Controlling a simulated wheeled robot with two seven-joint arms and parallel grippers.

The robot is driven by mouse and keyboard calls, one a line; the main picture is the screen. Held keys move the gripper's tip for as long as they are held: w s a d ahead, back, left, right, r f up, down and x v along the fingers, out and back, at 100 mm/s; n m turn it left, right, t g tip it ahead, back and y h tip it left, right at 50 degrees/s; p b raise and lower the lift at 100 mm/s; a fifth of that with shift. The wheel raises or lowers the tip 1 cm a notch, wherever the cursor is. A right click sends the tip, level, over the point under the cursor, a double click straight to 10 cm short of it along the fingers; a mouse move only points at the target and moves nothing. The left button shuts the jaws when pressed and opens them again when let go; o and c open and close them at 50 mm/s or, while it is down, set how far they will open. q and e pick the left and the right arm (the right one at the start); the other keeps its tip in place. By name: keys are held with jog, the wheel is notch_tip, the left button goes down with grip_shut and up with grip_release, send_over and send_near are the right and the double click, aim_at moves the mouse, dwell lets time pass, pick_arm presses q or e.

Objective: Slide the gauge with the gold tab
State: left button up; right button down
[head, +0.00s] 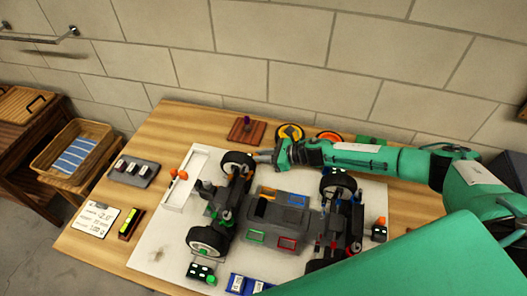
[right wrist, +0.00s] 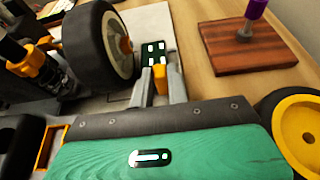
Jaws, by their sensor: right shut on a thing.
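A small dark gauge (right wrist: 153,54) with pale marks stands beside a black car wheel (right wrist: 98,45) in the right wrist view. Its gold tab (right wrist: 160,78) sits between the fingertips of my right gripper (right wrist: 161,88), which is shut on it. In the head view my right gripper (head: 262,157) reaches in from the right, its tips close to the car's upper left wheel (head: 238,165). I cannot make out the gold tab in the head view. The car (head: 282,215) rests on a white mat (head: 158,240). My left gripper is not in view.
Other small dark blocks stand by the lower left wheel (head: 200,272) and at the right (head: 379,232). A white tray (head: 195,180) is left of the car.

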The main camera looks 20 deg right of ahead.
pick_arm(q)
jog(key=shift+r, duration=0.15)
pick_arm(e)
jog(key=shift+s+a+f, duration=0.1)
jog(key=shift+s+a, duration=0.4)
jog(key=shift+s, duration=0.25)
jog(key=c, duration=1.4)
grip_release()
jog(key=shift+o, duration=0.2)
jog(key=shift+d, duration=0.1)
jog(key=b+v, duration=0.2)
jog(key=v, duration=0.7)
jog(key=shift+s+f, duration=0.1)
jog(key=v, duration=0.3)
jog(key=shift+s+d+b, duration=0.15)
jog(key=shift+b, duration=0.25)
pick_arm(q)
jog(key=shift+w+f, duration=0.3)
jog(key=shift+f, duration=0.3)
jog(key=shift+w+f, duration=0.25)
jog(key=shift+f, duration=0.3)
pick_arm(e)
jog(key=shift+s+d+r, duration=0.3)
jog(key=shift+d+r, duration=0.15)
jog(key=shift+r, duration=0.05)
